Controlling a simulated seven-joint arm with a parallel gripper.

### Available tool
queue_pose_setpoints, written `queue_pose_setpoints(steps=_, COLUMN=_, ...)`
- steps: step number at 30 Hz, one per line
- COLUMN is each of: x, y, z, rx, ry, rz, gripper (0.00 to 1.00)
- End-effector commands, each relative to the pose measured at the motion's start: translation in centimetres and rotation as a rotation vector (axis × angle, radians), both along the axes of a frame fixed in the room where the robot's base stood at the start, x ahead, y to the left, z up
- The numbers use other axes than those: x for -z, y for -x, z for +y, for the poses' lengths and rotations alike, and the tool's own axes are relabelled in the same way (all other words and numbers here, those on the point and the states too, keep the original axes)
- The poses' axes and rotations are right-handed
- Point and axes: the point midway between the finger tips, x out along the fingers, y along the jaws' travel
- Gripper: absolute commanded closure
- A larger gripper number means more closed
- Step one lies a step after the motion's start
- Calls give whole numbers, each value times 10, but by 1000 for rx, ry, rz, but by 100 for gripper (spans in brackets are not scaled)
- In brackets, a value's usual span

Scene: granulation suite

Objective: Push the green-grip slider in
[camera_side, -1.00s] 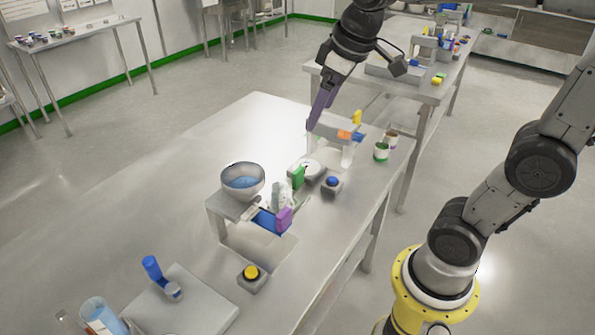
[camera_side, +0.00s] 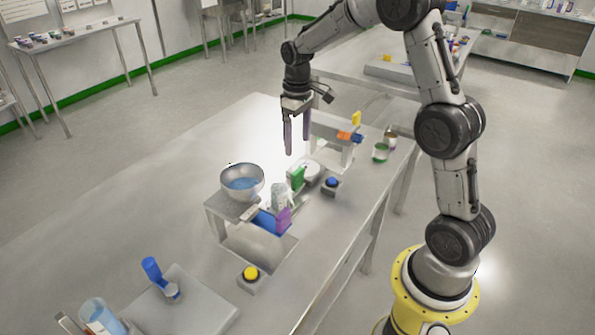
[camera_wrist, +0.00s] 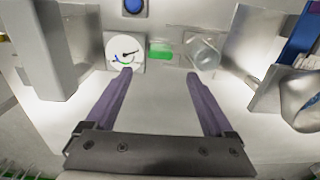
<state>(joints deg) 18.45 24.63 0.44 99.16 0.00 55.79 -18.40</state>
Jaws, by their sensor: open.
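A green grip (camera_side: 298,178) stands upright on the table between a round white dial gauge and a clear glass in the side view. In the wrist view, the green grip (camera_wrist: 161,50) sits at top centre, between the same two things. A slider body under it cannot be made out. My gripper (camera_side: 297,147) points down and hangs above the table, apart from the green grip. Its two purple fingers are spread wide with nothing between them. In the wrist view, the gripper (camera_wrist: 159,75) has the green grip ahead of its fingertips, roughly centred between them.
The dial gauge (camera_wrist: 124,50) and clear glass (camera_wrist: 203,52) flank the grip closely. A blue button (camera_side: 332,182) stands nearby. A bowl (camera_side: 243,181) sits on a metal stand with blue and purple parts. A pale stand (camera_side: 330,125) has orange and blue pieces.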

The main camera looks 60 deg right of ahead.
Motion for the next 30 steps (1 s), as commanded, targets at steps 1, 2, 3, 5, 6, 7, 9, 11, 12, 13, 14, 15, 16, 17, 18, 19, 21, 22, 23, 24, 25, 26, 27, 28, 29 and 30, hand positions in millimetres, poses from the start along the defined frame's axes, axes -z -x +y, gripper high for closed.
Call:
queue_pose_setpoints(steps=1, x=11, y=1, z=1, rx=0, ry=-2, rz=6, gripper=12)
queue_pose_setpoints(steps=2, x=18, y=1, z=1, rx=0, ry=-2, rz=6, gripper=12)
queue_pose_setpoints(steps=3, x=25, y=1, z=1, rx=-1, ry=-2, rz=6, gripper=12)
queue_pose_setpoints(steps=5, x=38, y=1, z=1, rx=-1, ry=-2, rz=6, gripper=12)
queue_pose_setpoints(steps=6, x=46, y=1, z=1, rx=-1, ry=-2, rz=7, gripper=12)
queue_pose_setpoints(steps=7, x=51, y=1, z=1, rx=-1, ry=-2, rz=5, gripper=12)
queue_pose_setpoints(steps=9, x=64, y=1, z=1, rx=-1, ry=-2, rz=5, gripper=12)
queue_pose_setpoints(steps=11, x=74, y=1, z=1, rx=-1, ry=-1, rz=4, gripper=12)
queue_pose_setpoints(steps=12, x=81, y=1, z=1, rx=-1, ry=-1, rz=4, gripper=12)
queue_pose_setpoints(steps=13, x=85, y=1, z=1, rx=-1, ry=-1, rz=3, gripper=12)
queue_pose_setpoints(steps=14, x=88, y=1, z=1, rx=-1, ry=-1, rz=3, gripper=12)
queue_pose_setpoints(steps=15, x=93, y=0, z=1, rx=-1, ry=-1, rz=2, gripper=12)
queue_pose_setpoints(steps=16, x=96, y=0, z=1, rx=-1, ry=-1, rz=2, gripper=12)
queue_pose_setpoints(steps=17, x=98, y=0, z=1, rx=-1, ry=-1, rz=2, gripper=12)
queue_pose_setpoints(steps=18, x=101, y=0, z=1, rx=-1, ry=0, rz=1, gripper=12)
queue_pose_setpoints(steps=19, x=103, y=0, z=1, rx=-1, ry=0, rz=1, gripper=12)
queue_pose_setpoints(steps=21, x=105, y=0, z=1, rx=-1, ry=0, rz=1, gripper=12)
queue_pose_setpoints(steps=22, x=106, y=0, z=1, rx=-1, ry=0, rz=1, gripper=12)
queue_pose_setpoints(steps=23, x=106, y=0, z=1, rx=-1, ry=0, rz=0, gripper=12)
queue_pose_setpoints(steps=24, x=107, y=0, z=1, rx=-1, ry=0, rz=0, gripper=12)
queue_pose_setpoints(steps=25, x=107, y=0, z=1, rx=-1, ry=0, rz=0, gripper=12)
queue_pose_setpoints(steps=26, x=107, y=0, z=1, rx=-1, ry=0, rz=0, gripper=12)
queue_pose_setpoints(steps=27, x=107, y=0, z=1, rx=-1, ry=0, rz=0, gripper=12)
queue_pose_setpoints(steps=28, x=107, y=0, z=1, rx=-1, ry=0, rz=0, gripper=12)
queue_pose_setpoints(steps=29, x=107, y=0, z=1, rx=-1, ry=0, rz=0, gripper=12)
queue_pose_setpoints(steps=30, x=106, y=0, z=1, rx=-1, ry=0, rz=0, gripper=14)
